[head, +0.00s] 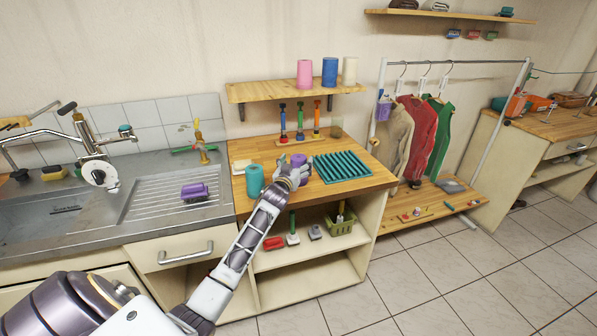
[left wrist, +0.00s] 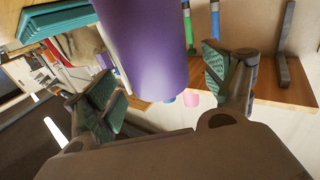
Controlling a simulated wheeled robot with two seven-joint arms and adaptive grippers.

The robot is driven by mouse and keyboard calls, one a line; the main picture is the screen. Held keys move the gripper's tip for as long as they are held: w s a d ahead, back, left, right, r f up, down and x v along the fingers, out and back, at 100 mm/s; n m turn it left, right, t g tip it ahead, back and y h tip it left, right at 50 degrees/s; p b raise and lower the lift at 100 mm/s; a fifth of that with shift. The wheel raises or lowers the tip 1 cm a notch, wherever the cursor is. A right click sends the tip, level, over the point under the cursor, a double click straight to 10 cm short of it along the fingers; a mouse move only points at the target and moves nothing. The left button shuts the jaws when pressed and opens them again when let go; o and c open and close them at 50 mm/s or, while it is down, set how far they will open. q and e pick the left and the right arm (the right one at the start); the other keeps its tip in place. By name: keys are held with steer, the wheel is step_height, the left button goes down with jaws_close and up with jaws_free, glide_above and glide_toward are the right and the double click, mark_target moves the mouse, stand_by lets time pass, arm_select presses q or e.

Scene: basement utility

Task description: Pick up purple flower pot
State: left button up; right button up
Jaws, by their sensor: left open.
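The purple flower pot (head: 299,159) stands on the wooden counter (head: 307,197), mostly hidden behind my left gripper in the head view. In the left wrist view the purple pot (left wrist: 145,45) is large and close, between the two spread fingers. My left gripper (head: 294,174) is open, with its green-padded fingertips (left wrist: 162,80) on either side of the pot. I cannot tell whether either pad touches it. My right gripper is not in view.
A teal cylinder (head: 254,182) stands left of my left gripper, and a teal ribbed rack (head: 342,166) lies to the right. Upright coloured tools (head: 299,122) stand behind. A shelf (head: 290,90) holds pink, blue and cream cylinders. A purple object (head: 195,191) lies on the drainboard.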

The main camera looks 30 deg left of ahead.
arm_select(q)
steer(key=shift+x, duration=1.1)
steer(key=c, duration=1.2)
